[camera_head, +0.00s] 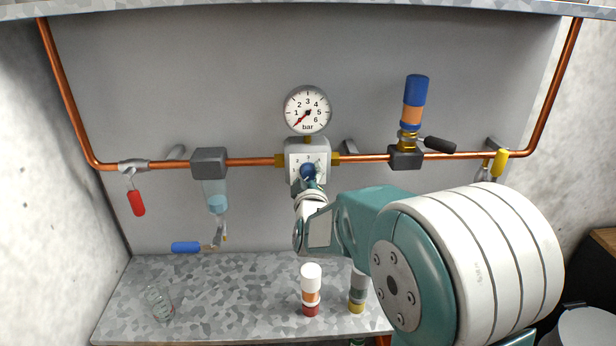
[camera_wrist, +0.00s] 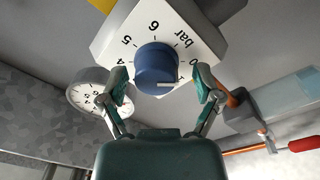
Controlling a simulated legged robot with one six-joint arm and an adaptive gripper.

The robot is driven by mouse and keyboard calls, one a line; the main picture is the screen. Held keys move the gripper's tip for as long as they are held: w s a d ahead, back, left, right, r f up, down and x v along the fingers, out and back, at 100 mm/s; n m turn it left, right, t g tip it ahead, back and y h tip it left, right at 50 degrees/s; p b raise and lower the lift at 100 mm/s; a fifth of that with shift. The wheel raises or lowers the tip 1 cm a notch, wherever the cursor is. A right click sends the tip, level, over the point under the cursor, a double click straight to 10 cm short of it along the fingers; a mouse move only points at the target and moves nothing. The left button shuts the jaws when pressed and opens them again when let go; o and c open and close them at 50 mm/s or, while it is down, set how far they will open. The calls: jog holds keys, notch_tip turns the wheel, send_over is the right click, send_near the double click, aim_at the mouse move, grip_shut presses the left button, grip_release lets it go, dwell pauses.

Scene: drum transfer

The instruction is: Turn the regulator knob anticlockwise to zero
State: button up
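The white regulator (camera_head: 296,152) sits in the copper pipe below a round gauge (camera_head: 307,103) marked in bar. The gauge's red needle points to the lower left, below 1. The blue regulator knob (camera_head: 308,170) is on its front, partly hidden by my gripper (camera_head: 312,183). In the wrist view the blue knob (camera_wrist: 155,64) with a white mark faces me on a scale plate (camera_wrist: 193,40); 4, 5, 6 and "bar" are readable. My gripper (camera_wrist: 163,84) is open, its fingertips either side of the knob with gaps visible.
Red (camera_head: 137,203), blue (camera_head: 186,247), black (camera_head: 439,145) and yellow (camera_head: 501,162) handles flank the regulator. A blue-and-orange cylinder (camera_head: 414,103) stands on the pipe. A white-capped drum (camera_head: 311,277), a grey one (camera_head: 358,287) and a glass (camera_head: 158,303) stand on the bench (camera_head: 235,300).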

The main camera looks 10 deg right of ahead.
jog(key=shift+s, duration=0.1)
jog(key=s+a, duration=0.2)
jog(key=s, duration=0.9)
jog(key=shift+s+f, duration=0.35)
jog(key=shift+f, duration=0.1)
jog(key=s+d+f+m+g+y, duration=0.1)
jog(key=s+m+g, duration=0.2)
jog(key=s, duration=0.9)
jog(key=s+d+f+m+g+y, duration=0.1)
jog(key=s+m+g, duration=0.3)
jog(key=s+g, duration=0.5)
jog(key=s+d, duration=0.1)
jog(key=s, duration=0.1)
jog(key=shift+s+f+m+g+y, duration=0.2)
jog(key=shift+s+m+g+y, duration=0.1)
jog(key=shift+s+g, duration=0.1)
